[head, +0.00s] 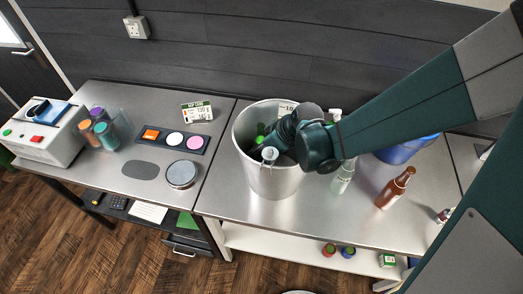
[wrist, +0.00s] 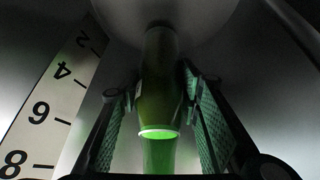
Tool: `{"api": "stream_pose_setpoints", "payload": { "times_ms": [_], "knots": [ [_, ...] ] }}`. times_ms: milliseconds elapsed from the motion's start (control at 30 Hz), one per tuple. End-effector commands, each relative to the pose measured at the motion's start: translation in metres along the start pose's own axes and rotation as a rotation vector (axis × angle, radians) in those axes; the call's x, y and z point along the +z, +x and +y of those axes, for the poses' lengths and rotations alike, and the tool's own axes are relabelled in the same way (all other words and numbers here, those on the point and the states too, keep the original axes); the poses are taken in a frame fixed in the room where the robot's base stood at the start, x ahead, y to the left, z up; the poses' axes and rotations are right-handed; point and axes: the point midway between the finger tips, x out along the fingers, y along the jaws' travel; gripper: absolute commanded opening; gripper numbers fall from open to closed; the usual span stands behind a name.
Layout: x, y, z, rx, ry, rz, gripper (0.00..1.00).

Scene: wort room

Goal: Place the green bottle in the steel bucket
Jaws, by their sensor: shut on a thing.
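The steel bucket (head: 275,183) stands on the metal counter, and its wall with a scale strip shows in the wrist view (wrist: 50,100). My gripper (head: 262,146) reaches down inside the bucket's rim. In the wrist view my gripper's fingers (wrist: 165,100) are on both sides of the green bottle (wrist: 157,100), shut on it. The bottle is inside the bucket, with its far end towards the bucket's floor. In the head view only a bit of green (head: 261,129) shows by the gripper. Whether the bottle touches the floor, I cannot tell.
Left are a round tin (head: 181,175) and a tray with coloured pieces (head: 197,141).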

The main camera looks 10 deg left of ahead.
Motion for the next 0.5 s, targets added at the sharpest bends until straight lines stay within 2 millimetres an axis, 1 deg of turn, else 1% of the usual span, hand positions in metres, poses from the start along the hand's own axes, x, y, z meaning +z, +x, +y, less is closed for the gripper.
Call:
{"api": "stream_pose_setpoints", "payload": {
  "times_ms": [100,500],
  "knots": [
    [0.0018,0.0041,0.0000,0.000,0.000,0.001,0.13],
    [0.0029,0.0056,-0.0002,0.000,0.000,0.001,0.13]
  ]
}}
